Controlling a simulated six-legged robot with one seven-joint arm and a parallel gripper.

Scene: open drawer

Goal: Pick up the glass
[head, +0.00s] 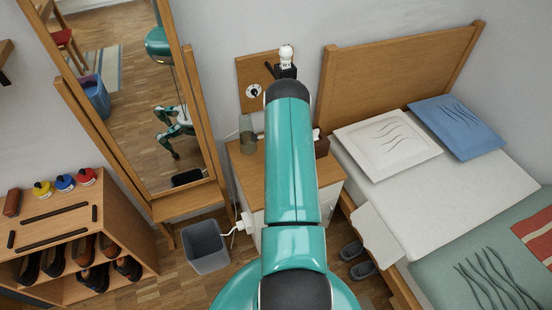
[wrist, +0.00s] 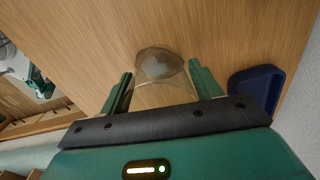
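The glass (wrist: 160,66) is clear and slightly grey. In the wrist view it is at the middle, in line with the gap between my two fingers, against a wooden surface. My gripper (wrist: 163,82) is open, with one green finger to each side of the glass. Some space shows between the glass and each finger, and its near part is hard to make out. In the head view a see-through glass (head: 247,130) stands on the left part of the wooden bedside cabinet (head: 240,165). My arm hides my gripper there.
A dark blue object (wrist: 256,86) lies just right of the right finger. A tall mirror (head: 150,100) stands left of the cabinet, and a bed (head: 440,190) stands right. A grey bin (head: 207,247) is on the floor below. A brown box (head: 321,145) is on the cabinet.

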